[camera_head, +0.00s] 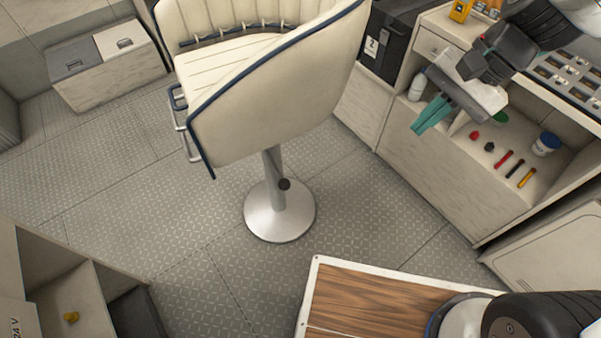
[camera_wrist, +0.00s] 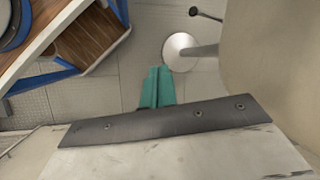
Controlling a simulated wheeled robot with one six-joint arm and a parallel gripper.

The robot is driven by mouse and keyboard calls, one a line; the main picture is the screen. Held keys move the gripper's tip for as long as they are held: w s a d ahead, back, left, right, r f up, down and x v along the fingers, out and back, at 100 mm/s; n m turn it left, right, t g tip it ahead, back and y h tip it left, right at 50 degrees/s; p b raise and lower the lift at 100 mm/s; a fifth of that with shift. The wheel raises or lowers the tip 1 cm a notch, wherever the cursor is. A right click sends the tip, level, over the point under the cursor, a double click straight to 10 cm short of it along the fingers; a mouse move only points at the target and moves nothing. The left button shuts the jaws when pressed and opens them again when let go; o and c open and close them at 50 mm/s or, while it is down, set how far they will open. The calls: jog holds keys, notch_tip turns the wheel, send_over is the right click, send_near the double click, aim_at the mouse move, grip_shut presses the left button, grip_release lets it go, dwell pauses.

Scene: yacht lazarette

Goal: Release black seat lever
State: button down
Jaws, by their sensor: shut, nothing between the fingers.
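The cream seat (camera_head: 275,110) with dark blue trim stands on a silver pedestal (camera_head: 271,185) with a round base. In the wrist view a thin black lever with a round end (camera_wrist: 194,11) shows at the top, beyond the pedestal base (camera_wrist: 178,50). My gripper (camera_head: 417,129) has teal fingers and is shut and empty. It is in front of the right cabinet, well right of the seat, not touching the lever. Its fingers also show in the wrist view (camera_wrist: 158,70).
The right cabinet's open shelf (camera_head: 480,160) holds small tools and a white-blue tub (camera_head: 546,144). A black case (camera_head: 385,45) stands behind. A wood-topped surface (camera_head: 365,305) is at the front. The patterned floor (camera_head: 345,205) between seat and cabinet is clear.

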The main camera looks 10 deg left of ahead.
jog(key=w+a+f+m+y, duration=0.1)
jog(key=w+a+f+m, duration=0.1)
jog(key=a+f, duration=0.4)
jog(key=w+a+f+m+g+y, duration=0.1)
jog(key=w+a+f+m, duration=0.2)
jog(key=f, duration=0.7)
jog(key=a+m, duration=0.2)
jog(key=a, duration=0.1)
jog(key=shift+f+g, duration=0.25)
jog(key=shift+g, duration=0.05)
jog(key=shift+a, duration=0.1)
jog(key=s+a+r+x, duration=0.1)
jog(key=x, duration=1.2)
jog(key=shift+a+r, duration=0.35)
jog(key=shift+a, duration=0.1)
